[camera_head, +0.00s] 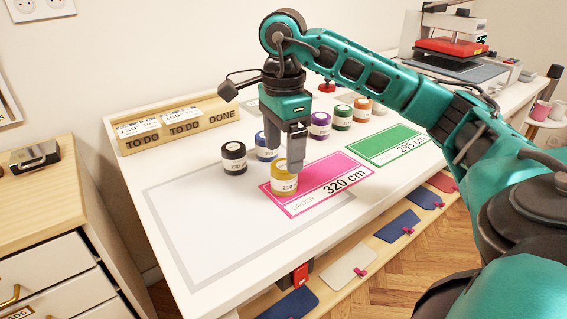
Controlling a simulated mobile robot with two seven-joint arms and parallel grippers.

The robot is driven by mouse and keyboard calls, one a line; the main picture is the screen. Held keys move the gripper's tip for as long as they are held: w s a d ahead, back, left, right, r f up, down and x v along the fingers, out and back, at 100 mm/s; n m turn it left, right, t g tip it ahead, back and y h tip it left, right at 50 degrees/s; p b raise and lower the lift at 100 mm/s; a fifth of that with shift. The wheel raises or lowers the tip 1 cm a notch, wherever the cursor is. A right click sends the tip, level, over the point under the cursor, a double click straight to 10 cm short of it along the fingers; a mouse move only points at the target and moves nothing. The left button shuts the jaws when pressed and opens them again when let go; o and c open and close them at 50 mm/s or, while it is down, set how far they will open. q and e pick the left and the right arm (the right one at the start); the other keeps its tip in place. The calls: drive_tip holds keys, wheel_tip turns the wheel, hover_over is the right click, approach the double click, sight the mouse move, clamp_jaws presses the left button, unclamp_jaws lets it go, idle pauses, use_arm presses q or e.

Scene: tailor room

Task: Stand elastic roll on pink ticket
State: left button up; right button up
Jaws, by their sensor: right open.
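A yellow elastic roll (284,182) stands upright at the left end of the pink ticket (322,184), which reads 320 cm. My right gripper (287,154) points down over this roll, its jaws open. Several other rolls stand behind on the table: a black one (233,158), a blue one (267,147) partly hidden by the gripper, a purple one (320,125), a green one (342,117) and an orange one (362,109). My left gripper is out of view.
A green ticket (385,146) reading 295 cm lies to the right. A wooden holder (180,122) marked TO DO and DONE stands at the back left. The grey-bordered table area (215,222) at front left is clear. A press machine (450,48) stands at the back right.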

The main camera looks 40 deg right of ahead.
sight(283, 165)
wheel_tip(283, 165, up, 5)
drive_tip(key=shift+r+p, duration=0.15)
drive_tip(key=shift+p, duration=0.75)
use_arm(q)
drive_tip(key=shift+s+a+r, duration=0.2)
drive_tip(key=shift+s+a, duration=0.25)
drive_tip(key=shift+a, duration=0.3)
use_arm(e)
drive_tip(key=shift+r, duration=0.4)
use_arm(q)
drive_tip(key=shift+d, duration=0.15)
